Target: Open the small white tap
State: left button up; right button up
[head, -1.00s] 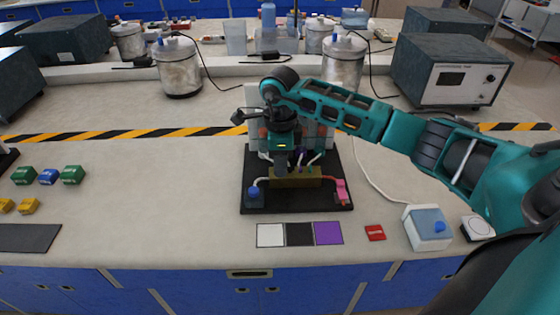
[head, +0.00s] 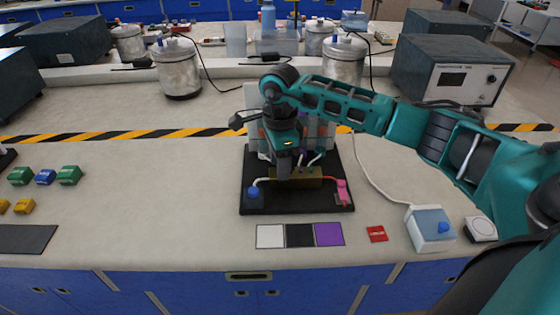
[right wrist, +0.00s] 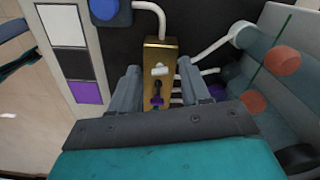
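The small white tap (right wrist: 160,71) sits on top of the brass block (right wrist: 164,48) in the right wrist view, with a black tap (right wrist: 158,86) and a purple tap (right wrist: 157,101) in line beside it. My right gripper (right wrist: 158,68) is open, one finger on each side of the block, and nothing is gripped. Whether a finger touches the block cannot be told. In the head view my right gripper (head: 284,170) points down at the left part of the brass block (head: 311,179) and hides the white tap. My left gripper is not in view.
The block stands on a black base board (head: 270,206) with a blue knob (head: 254,192) at left and a pink part (head: 342,190) at right. Grey upright panels stand behind. White, black and purple squares (head: 300,236) lie in front.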

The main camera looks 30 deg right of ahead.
notch_tip(320, 180, up, 13)
dwell(0.7)
